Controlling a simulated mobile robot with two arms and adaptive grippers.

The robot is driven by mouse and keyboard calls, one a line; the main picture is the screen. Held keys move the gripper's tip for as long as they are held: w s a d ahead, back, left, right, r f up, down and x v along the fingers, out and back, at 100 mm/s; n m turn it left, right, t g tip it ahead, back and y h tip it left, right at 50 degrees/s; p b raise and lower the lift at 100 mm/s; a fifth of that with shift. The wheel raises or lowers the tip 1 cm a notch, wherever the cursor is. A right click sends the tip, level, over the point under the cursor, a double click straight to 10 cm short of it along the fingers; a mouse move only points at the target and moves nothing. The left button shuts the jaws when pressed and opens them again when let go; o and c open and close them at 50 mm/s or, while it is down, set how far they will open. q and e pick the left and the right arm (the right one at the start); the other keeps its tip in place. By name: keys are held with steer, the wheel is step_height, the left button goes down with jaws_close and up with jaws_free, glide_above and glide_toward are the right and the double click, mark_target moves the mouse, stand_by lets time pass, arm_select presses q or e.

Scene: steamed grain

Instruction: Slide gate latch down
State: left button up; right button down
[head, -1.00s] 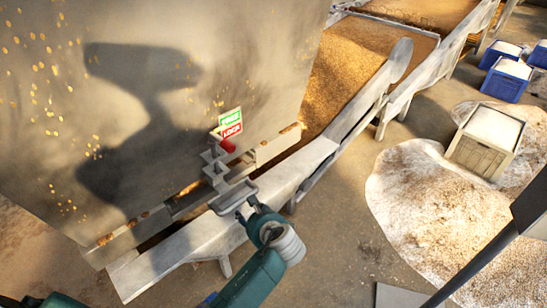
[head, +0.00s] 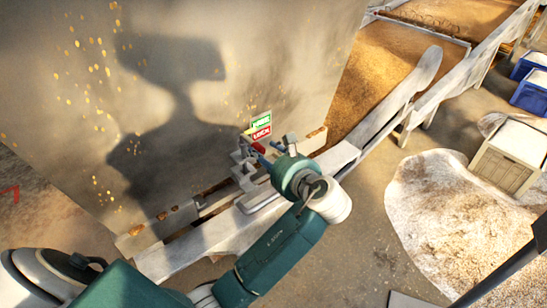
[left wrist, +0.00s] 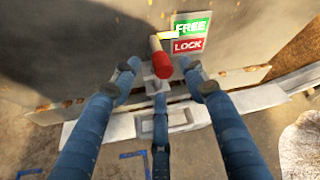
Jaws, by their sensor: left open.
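The gate latch has a red knob (left wrist: 161,64) on a pale stem. In the left wrist view the knob is beside the LOCK part of the red and green FREE/LOCK label (left wrist: 188,36). My left gripper (left wrist: 160,78) is open, its blue fingers spread on both sides of the knob and one below it; I cannot tell whether any finger touches it. In the head view the left gripper (head: 272,156) is at the grey latch bracket (head: 243,166), just under the label (head: 261,125), and partly hides the knob. My right gripper is not in view.
The large metal gate wall (head: 200,60) fills the left. A pale metal trough edge (head: 225,230) runs below the latch. Grain (head: 385,75) lies in the bed behind. A wooden crate (head: 505,160) stands by spilled grain (head: 425,200) on the right.

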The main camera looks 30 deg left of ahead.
mark_target(261, 152)
arm_select(q)
steer(key=p+x, duration=0.1)
steer(key=x, duration=0.5)
steer(key=shift+a+f, duration=0.1)
steer(key=shift+a, duration=0.05)
jaws_close()
steer(key=shift+f, duration=0.1)
